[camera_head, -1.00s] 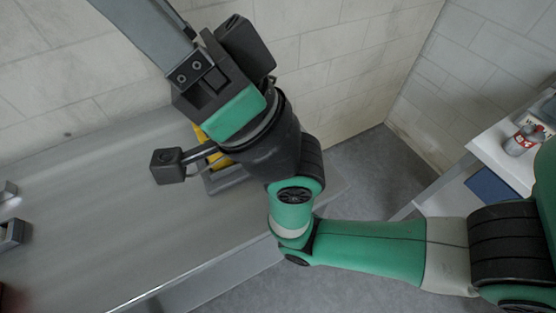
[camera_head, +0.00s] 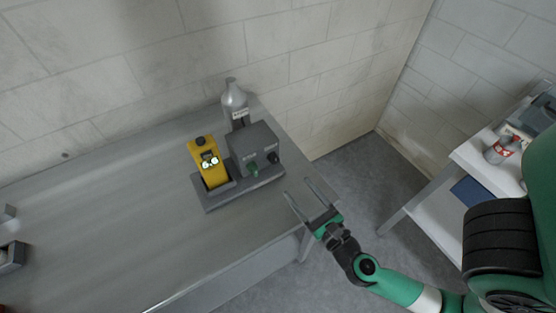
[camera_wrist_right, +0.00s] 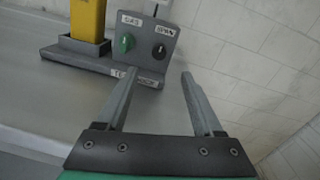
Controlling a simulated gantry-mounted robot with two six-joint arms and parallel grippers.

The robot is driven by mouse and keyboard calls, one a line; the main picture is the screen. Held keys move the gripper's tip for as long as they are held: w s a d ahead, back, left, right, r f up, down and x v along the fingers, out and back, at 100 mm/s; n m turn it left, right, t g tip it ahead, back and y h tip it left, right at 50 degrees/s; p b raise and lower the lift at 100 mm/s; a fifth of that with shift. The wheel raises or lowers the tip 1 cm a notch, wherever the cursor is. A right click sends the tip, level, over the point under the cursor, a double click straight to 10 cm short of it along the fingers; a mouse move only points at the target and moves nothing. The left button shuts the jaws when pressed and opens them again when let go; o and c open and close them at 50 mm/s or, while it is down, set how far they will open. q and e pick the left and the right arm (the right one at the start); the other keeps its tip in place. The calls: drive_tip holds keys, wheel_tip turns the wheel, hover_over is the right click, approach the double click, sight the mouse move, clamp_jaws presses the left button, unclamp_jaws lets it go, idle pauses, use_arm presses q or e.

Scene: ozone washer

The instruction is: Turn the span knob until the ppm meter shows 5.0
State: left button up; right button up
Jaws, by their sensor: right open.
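The span knob (camera_wrist_right: 159,51) is a black dial under a "SPAN" label on the grey control box; it also shows in the head view (camera_head: 273,158). A green knob (camera_wrist_right: 125,43) labelled GAS sits left of it. The yellow ppm meter (camera_head: 207,162) stands in a cradle left of the box; its reading is too small to tell. My right gripper (camera_head: 304,192) is open and empty, to the right of the box and apart from it. In the wrist view its open fingers (camera_wrist_right: 158,82) point toward the box, with the span knob beyond and between them. My left gripper is out of view.
The grey box and meter share a base (camera_head: 228,197) on the metal bench (camera_head: 120,215). A white side table (camera_head: 440,225) with a red-and-white can (camera_head: 498,152) is at right.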

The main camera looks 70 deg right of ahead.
sight(276, 161)
drive_tip(key=shift+s+f, duration=0.1)
drive_tip(key=shift+f, duration=0.05)
drive_tip(key=p+x, duration=0.2)
drive_tip(key=x, duration=0.8)
drive_tip(key=shift+w+d+p, duration=0.15)
drive_tip(key=shift+w+p, duration=0.2)
drive_tip(key=shift+p, duration=0.05)
drive_tip(key=shift+w+d, duration=0.3)
drive_tip(key=shift+w, duration=0.15)
clamp_jaws()
